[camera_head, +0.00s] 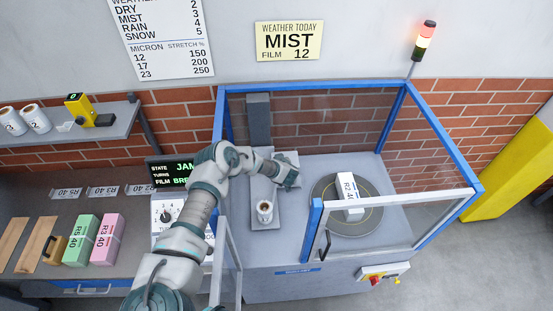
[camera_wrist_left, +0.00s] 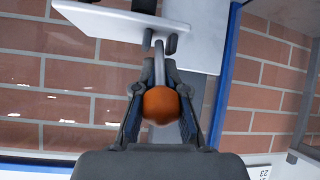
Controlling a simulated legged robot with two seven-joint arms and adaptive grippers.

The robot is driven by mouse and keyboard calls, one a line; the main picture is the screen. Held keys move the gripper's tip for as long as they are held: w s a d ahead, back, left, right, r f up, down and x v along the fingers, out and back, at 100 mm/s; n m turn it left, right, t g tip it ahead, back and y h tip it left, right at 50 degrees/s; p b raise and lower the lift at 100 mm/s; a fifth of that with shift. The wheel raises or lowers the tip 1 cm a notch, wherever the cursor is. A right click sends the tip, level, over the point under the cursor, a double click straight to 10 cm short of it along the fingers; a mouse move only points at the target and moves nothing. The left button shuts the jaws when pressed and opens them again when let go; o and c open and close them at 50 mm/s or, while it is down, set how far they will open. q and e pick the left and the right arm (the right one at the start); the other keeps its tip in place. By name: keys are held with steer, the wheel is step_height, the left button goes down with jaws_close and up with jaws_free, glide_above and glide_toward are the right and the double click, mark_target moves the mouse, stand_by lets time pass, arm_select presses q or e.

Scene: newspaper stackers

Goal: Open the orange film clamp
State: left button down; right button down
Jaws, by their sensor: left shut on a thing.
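The orange clamp knob (camera_wrist_left: 161,104) shows in the left wrist view on the end of a grey rod, with a white plate behind it. My left gripper (camera_wrist_left: 160,100) is shut on the knob, one finger on each side. In the head view my left arm reaches into the blue-framed machine, and the left gripper (camera_head: 290,177) is beside a light plate. The knob is hidden there. My right gripper is in neither view.
A film roll (camera_head: 265,211) stands in the machine near my arm. A white bundle (camera_head: 349,190) stands on the round turntable (camera_head: 372,214). Blue posts (camera_head: 313,221) and clear panels surround the machine. A dark display (camera_head: 172,172) is left of my arm. Pink (camera_head: 107,239) and green bundles lie on the left bench.

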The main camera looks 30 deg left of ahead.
arm_select(q)
steer(key=shift+s+d+f+t, duration=0.35)
steer(key=shift+d+f, duration=0.1)
steer(key=shift+d, duration=0.1)
steer(key=shift+f, duration=0.1)
steer(key=c, duration=1.2)
jaws_free()
steer(key=shift+d, duration=0.15)
steer(key=shift+c, duration=0.2)
steer(key=shift+r, duration=0.35)
steer(key=shift+a, duration=0.3)
steer(key=v, duration=1.2)
steer(key=shift+d, duration=0.25)
steer(key=shift+a+f, duration=0.1)
steer(key=shift+f, duration=0.1)
